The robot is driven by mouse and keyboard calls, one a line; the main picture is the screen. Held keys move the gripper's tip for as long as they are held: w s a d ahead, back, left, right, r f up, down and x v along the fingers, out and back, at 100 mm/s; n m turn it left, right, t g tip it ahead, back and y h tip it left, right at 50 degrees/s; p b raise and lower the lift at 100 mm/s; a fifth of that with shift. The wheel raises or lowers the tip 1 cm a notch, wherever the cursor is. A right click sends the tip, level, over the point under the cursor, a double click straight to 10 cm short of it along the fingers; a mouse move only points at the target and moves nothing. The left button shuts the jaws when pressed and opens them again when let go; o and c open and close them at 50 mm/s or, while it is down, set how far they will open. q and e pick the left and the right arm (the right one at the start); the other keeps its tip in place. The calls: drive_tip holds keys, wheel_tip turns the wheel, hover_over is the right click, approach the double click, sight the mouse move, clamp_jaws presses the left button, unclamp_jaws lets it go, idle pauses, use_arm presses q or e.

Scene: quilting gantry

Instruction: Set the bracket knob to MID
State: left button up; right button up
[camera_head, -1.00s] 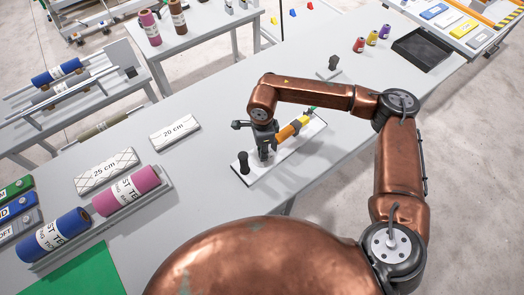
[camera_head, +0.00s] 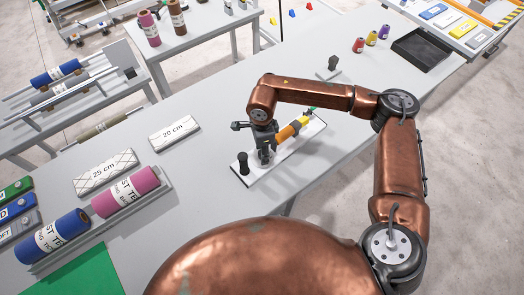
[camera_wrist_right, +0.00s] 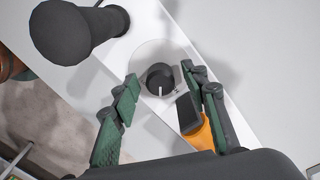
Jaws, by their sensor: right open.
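The bracket knob (camera_wrist_right: 160,80) is a small black dial knob with a white pointer line, on a pale round disc. In the right wrist view its line points toward the bottom of the picture; I cannot read any marks. It sits on a white bracket plate (camera_wrist_right: 145,55), which also shows on the table in the head view (camera_head: 250,177). My right gripper (camera_wrist_right: 161,88) is open, with its green-padded fingers on either side of the knob. I cannot tell whether they touch it. In the head view my right gripper (camera_head: 264,158) hides the knob. My left gripper is out of view.
A black post (camera_head: 243,163) stands at the plate's near end. An orange-yellow part (camera_head: 291,131) lies over the plate, close beside the right finger.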

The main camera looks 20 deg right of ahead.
wheel_tip(320, 180, up, 12)
idle(0.6)
drive_tip(key=shift+f, duration=0.1)
idle(0.4)
